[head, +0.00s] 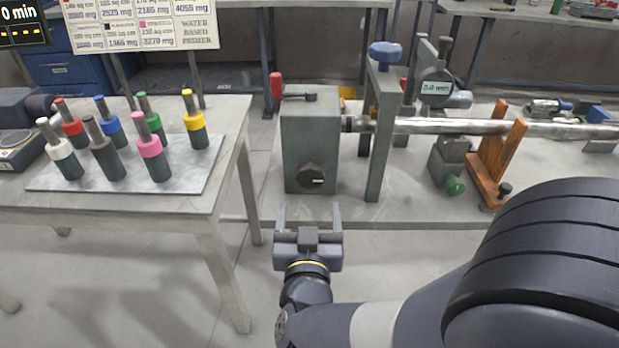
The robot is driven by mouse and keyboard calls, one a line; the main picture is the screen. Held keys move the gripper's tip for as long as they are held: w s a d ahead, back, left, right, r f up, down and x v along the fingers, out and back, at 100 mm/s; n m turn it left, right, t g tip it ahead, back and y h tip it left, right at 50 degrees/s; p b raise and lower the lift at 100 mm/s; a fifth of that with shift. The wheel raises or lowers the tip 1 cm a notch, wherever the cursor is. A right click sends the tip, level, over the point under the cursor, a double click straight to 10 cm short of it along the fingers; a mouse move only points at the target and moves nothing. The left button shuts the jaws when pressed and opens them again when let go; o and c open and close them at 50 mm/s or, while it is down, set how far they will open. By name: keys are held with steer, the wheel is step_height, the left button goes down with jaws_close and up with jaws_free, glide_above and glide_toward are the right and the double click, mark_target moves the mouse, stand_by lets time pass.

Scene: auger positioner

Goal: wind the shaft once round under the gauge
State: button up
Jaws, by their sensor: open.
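The long steel shaft (450,126) runs sideways across the right bench, from the green headstock (309,130) to the right edge of view. A dial gauge with a digital readout (436,87) stands above and behind the shaft. A crank arm (298,96) with a red handle (276,87) lies across the headstock's top, the handle at its left. A black knob (311,178) is on the headstock's front face. My gripper (309,210) is open and empty, in front of and below the headstock, apart from it.
An upright frame with a blue knob (386,52) stands right of the headstock. An orange rest (497,155) stands under the shaft. The left table (120,206) holds a plate with several coloured-band cylinders.

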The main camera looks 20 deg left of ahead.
mark_target(310, 181)
steer(key=x, duration=1)
steer(key=shift+w+a+b, duration=0.15)
steer(key=shift+w+b, duration=0.15)
steer(key=shift+b, duration=0.05)
steer(key=shift+c, duration=0.5)
steer(key=c, duration=0.9)
